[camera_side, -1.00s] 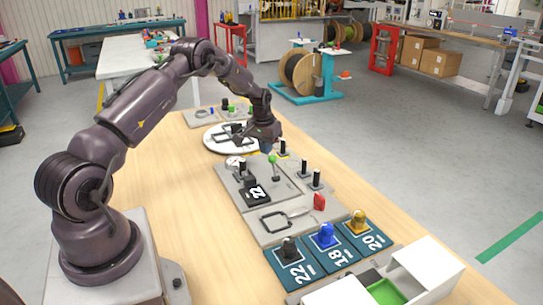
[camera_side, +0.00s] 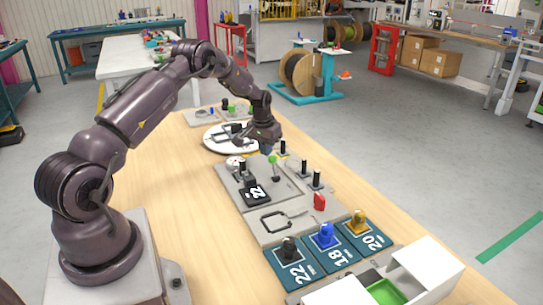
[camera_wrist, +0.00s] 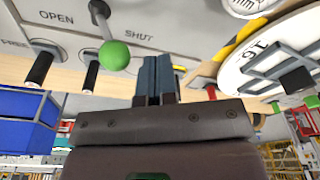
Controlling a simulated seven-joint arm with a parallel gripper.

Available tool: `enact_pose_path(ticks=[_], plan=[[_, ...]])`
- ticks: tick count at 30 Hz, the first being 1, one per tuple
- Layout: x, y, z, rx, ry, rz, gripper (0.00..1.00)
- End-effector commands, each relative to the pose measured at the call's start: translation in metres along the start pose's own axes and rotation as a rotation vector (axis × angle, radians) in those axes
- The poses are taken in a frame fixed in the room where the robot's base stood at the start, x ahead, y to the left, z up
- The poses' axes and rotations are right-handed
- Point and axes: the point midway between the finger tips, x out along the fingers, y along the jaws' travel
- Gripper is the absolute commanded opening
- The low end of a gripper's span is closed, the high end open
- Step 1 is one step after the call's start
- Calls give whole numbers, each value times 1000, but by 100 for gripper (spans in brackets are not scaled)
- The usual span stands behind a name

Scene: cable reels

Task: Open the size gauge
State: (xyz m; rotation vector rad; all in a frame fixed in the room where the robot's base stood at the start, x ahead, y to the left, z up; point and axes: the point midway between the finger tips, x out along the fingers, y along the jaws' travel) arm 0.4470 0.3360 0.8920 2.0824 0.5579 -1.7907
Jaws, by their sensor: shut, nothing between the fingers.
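A lever with a green ball knob (camera_wrist: 115,56) stands on a grey panel, between the printed words OPEN (camera_wrist: 57,17) and SHUT (camera_wrist: 139,35) in the wrist view. The same green knob (camera_side: 273,160) shows in the side view on the grey board, behind the black block with white digits (camera_side: 256,194). My gripper (camera_wrist: 157,62) is shut and empty, its fingertips just right of the green knob in the wrist view, with a gap visible between them. In the side view my gripper (camera_side: 266,148) is close above the knob; contact cannot be told there.
Black posts (camera_wrist: 40,68) stand left of the knob in the wrist view. A round white dial (camera_wrist: 270,65) lies to the right. In the side view, numbered teal plates (camera_side: 293,268) with coloured knobs and a white box (camera_side: 427,265) stand at the front. Bare wood lies left of the board.

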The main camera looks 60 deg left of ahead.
Motion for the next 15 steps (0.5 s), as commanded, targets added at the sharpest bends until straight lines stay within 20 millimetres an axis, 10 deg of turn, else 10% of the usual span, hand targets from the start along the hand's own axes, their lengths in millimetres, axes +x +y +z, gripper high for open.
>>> enact_pose_path(ticks=[15], plan=[[16,5,5,1,0,0,0]])
